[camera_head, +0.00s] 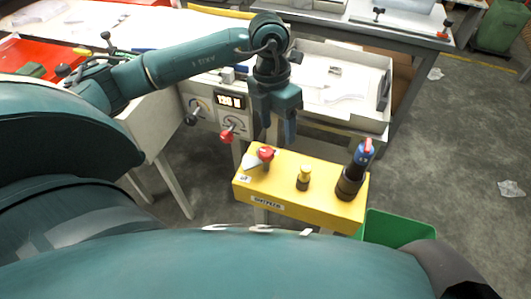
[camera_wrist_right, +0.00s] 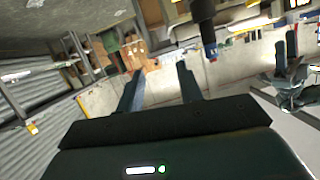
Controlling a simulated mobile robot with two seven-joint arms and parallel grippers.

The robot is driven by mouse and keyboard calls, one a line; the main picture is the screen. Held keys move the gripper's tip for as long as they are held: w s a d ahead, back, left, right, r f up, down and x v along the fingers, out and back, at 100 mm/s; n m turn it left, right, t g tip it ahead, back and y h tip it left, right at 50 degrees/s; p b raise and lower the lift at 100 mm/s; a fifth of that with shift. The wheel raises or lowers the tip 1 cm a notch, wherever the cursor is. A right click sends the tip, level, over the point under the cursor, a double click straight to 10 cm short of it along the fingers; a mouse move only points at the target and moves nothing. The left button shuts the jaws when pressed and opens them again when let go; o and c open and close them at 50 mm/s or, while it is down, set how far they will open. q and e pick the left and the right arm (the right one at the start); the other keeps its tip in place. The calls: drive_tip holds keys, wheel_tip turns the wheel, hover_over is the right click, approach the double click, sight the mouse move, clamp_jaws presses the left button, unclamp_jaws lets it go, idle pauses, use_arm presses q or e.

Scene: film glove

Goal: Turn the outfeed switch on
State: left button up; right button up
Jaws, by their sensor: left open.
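A yellow switch box (camera_head: 285,203) stands in the middle of the head view. The labels are too small to tell which is the outfeed switch. My left gripper (camera_head: 277,133) is open, pointing down just above the box's left back part, near the red knob. My right gripper (camera_wrist_right: 160,70) is open and empty in the right wrist view.
Behind the box, a panel with a display (camera_head: 230,101) and a red-ended lever (camera_head: 227,136) stands left of the left gripper. A white tray (camera_head: 345,118) sits at the back right. A green bin (camera_head: 398,229) is beside the box. The floor at right is mostly clear.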

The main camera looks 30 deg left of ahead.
use_arm(q)
drive_tip(key=shift+n+y, duration=0.3)
drive_tip(key=shift+y, duration=0.6)
drive_tip(key=a+f, duration=0.1)
drive_tip(key=f, duration=0.3)
drive_tip(key=a+f+b, duration=0.1)
drive_tip(key=f, duration=0.3)
drive_tip(key=w+a+f, duration=0.1)
drive_tip(key=f, duration=0.3)
drive_tip(key=shift+w+a+f+b, duration=0.1)
drive_tip(key=shift+a+f+b, duration=0.05)
drive_tip(key=shift+a+b, duration=0.15)
drive_tip(key=shift+c, duration=0.2)
drive_tip(key=c, duration=0.9)
